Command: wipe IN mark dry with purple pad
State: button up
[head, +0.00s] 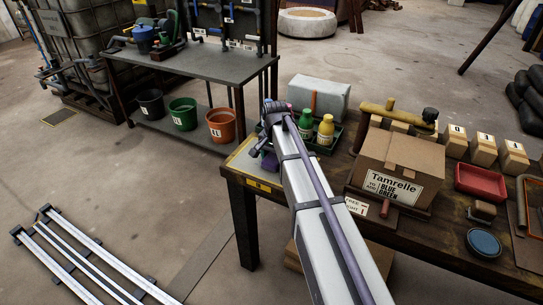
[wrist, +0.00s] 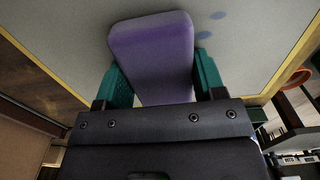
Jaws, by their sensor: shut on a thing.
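My gripper (wrist: 158,66) is shut on the purple pad (wrist: 150,45), with a teal finger on each side of it. In the wrist view the pad is over a pale grey panel (wrist: 75,30) with a yellow border. Bluish wet-looking spots (wrist: 216,15) show on the panel just right of the pad's far end. I cannot tell whether the pad touches the panel. In the head view the purple pad (head: 269,161) shows beside my arm, at the left end of the wooden bench. A yellow label (head: 258,186) is on the bench's front edge; its lettering is too small to read.
A green tray (head: 322,147) with green and yellow bottles and a grey block (head: 318,97) stand behind my arm. A cardboard box (head: 398,165) stands to the right. Buckets (head: 220,125) sit under the metal bench at left. Open floor lies left of the bench.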

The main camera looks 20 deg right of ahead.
jog(key=shift+s+d, duration=2.3)
jog(key=shift+d, duration=0.1)
jog(key=shift+f, duration=0.1)
jog(key=shift+c, duration=0.2)
jog(key=shift+w+a, duration=0.95)
jog(key=shift+w, duration=0.05)
jog(key=shift+w+a, duration=1.4)
jog(key=shift+a, duration=0.2)
jog(key=shift+w+a, duration=2.45)
jog(key=shift+a, duration=0.05)
notch_tip(320, 180, up, 6)
jog(key=p, duration=0.6)
